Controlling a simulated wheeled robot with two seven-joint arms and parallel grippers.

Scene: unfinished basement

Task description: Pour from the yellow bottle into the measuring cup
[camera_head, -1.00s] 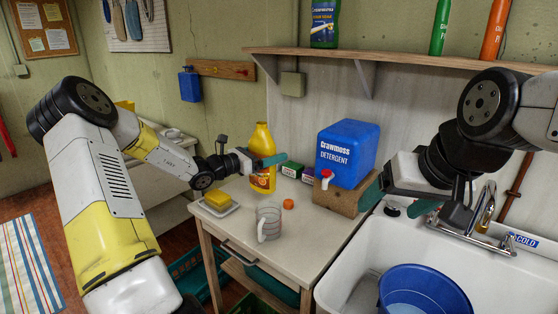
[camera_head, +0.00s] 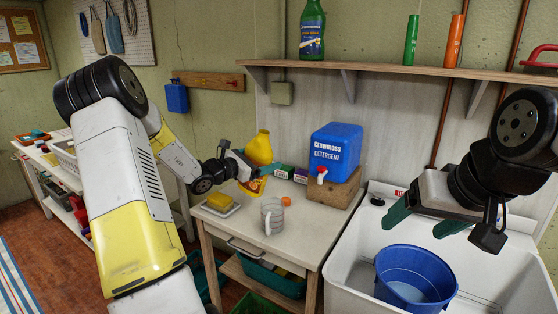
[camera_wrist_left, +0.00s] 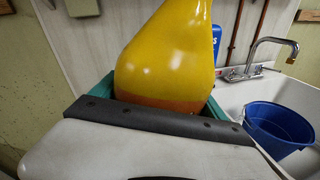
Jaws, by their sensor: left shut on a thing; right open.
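The yellow bottle (camera_head: 259,148) is at the back left of the small table, leaning a little with its top to the right. My left gripper (camera_head: 257,169) is shut on it, and its body also fills the middle of the left wrist view (camera_wrist_left: 168,60) between the teal fingers. The clear measuring cup (camera_head: 271,217) stands upright on the table, in front of the bottle and slightly right. My right gripper (camera_head: 425,221) is open and empty above the sink.
An orange cap (camera_head: 286,201) lies behind the cup. A dish with a yellow sponge (camera_head: 218,202) is at the table's left. Small boxes (camera_head: 284,172) and a blue detergent container (camera_head: 336,150) on a wooden block stand behind. A blue bucket (camera_head: 416,277) sits in the sink (camera_head: 345,272).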

